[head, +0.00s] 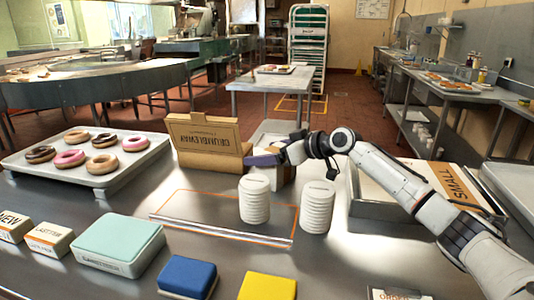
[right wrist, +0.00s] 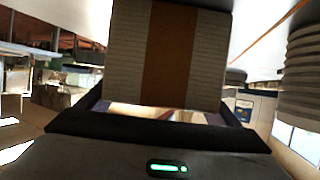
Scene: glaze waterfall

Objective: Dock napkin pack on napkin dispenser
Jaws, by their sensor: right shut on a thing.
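My right gripper (head: 266,158) reaches in from the right, above the counter behind the stacks of white lids or cups. It is shut on the napkin pack, a pale layered block with a brown band that fills the upper middle of the right wrist view (right wrist: 135,50). No dispenser is clearly visible. My left gripper is not in view.
Two white ribbed stacks (head: 255,200) (head: 317,207) stand close in front of the gripper. A brown lettered box (head: 207,138) is at its left, a doughnut tray (head: 100,180) farther left. A box marked SMALL (head: 450,183) lies right. The orange-outlined area (head: 205,212) is mostly clear.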

